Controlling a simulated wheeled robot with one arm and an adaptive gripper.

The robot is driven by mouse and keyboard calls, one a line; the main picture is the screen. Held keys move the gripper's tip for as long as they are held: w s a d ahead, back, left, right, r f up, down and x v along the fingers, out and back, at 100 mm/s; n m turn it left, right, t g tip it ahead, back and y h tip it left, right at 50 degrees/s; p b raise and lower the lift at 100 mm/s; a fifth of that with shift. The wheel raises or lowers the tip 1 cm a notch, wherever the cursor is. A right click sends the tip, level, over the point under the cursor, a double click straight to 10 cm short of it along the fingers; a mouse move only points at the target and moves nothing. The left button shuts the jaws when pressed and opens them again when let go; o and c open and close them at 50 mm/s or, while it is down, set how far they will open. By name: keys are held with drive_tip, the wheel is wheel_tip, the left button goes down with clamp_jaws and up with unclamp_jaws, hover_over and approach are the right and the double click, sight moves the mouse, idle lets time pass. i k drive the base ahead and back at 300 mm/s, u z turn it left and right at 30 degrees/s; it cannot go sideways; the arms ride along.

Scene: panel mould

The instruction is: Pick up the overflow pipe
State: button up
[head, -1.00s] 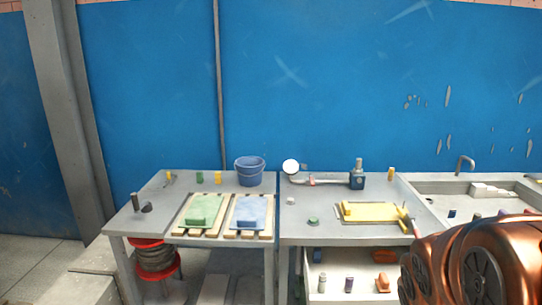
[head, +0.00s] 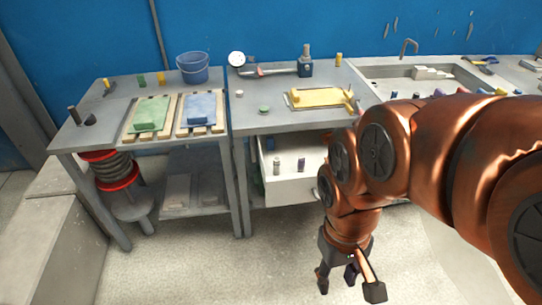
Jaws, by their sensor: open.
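I cannot tell for sure which thing is the overflow pipe. A short dark upright cylinder (head: 74,115) stands at the left of the left table. A thin grey rod (head: 275,72) lies at the back of the middle bench, between a white round dial (head: 236,58) and a blue block with a grey top (head: 306,68). My gripper (head: 348,284) hangs low over the floor in front of the open drawer, fingers apart. A small dark purple shape shows between its fingers; I cannot tell if it is part of the gripper. The gripper is well away from both candidates.
The left table holds a blue bucket (head: 193,68), a green block (head: 149,115) and a blue block (head: 200,107) on slatted boards. A yellow block (head: 318,97) lies on the middle bench. An open drawer (head: 262,185) juts out below. A sink (head: 395,86) is at right.

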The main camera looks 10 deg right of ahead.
sight(277, 159)
drive_tip(key=z, duration=0.05)
drive_tip(key=k, duration=0.5)
drive_tip(key=u, duration=0.7)
drive_tip(key=i, duration=1.45)
drive_tip(key=z, duration=0.65)
